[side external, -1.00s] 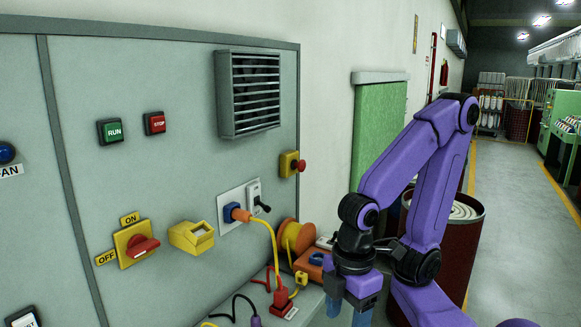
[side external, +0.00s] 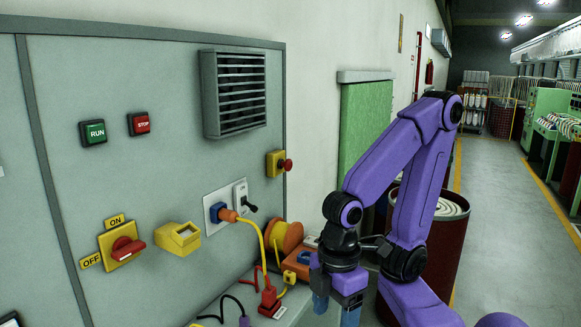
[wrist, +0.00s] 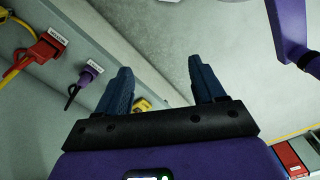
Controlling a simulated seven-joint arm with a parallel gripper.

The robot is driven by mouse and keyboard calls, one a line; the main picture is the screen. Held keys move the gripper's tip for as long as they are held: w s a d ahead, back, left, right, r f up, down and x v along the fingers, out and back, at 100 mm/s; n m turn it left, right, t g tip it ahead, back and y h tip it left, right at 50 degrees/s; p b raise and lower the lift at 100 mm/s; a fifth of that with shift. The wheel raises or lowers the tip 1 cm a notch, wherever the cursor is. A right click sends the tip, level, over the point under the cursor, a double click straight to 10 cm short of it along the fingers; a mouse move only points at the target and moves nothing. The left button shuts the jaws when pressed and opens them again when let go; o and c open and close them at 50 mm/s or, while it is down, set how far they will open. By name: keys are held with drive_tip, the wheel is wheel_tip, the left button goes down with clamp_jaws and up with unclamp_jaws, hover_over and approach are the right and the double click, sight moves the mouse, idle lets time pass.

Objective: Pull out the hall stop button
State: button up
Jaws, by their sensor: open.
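A red mushroom button (side external: 288,165) sticks out from a yellow box (side external: 274,164) at the right edge of the grey panel in the side external view. A flat red button marked STOP (side external: 140,124) is on the panel front, beside a green RUN button (side external: 94,133). Which one is the hall stop is not labelled. My gripper (side external: 336,304) hangs with its blue fingers down, below and to the right of the mushroom button and apart from it. In the wrist view my gripper (wrist: 161,72) is open, with nothing between its fingers; neither stop button shows there.
A yellow switch with a red handle (side external: 127,248), a yellow hooded box (side external: 178,238) and a plugged-in yellow cable (side external: 260,239) are on the panel. A red plug (wrist: 42,48) and a purple plug (wrist: 86,77) lie below. A dark red drum (side external: 445,250) stands behind my arm.

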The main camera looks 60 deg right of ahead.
sight(290, 165)
drive_tip(key=w+d+r+m+t+y, duration=0.35)
drive_tip(key=w+d+m+y, duration=0.4)
drive_tip(key=m, duration=0.85)
drive_tip(key=w+d+r+m+t+y, duration=0.35)
drive_tip(key=w+d+m, duration=0.45)
drive_tip(key=w+m, duration=0.5)
drive_tip(key=s+d+r+m+t+h, duration=0.25)
drive_tip(key=d+m+t+h, duration=0.45)
drive_tip(key=d, duration=0.6)
drive_tip(key=s+d+r+m+t+h, duration=0.2)
drive_tip(key=s+d+m+t+h, duration=0.15)
drive_tip(key=d+m, duration=0.75)
drive_tip(key=shift+n+t+h, duration=0.25)
drive_tip(key=shift+n+h, duration=0.1)
drive_tip(key=shift+n, duration=0.55)
drive_tip(key=w, duration=0.6)
drive_tip(key=w+d, duration=0.1)
drive_tip(key=w, duration=1)
drive_tip(key=shift+w+d+f, duration=0.2)
drive_tip(key=shift+w+d, duration=0.1)
drive_tip(key=shift+w, duration=0.1)
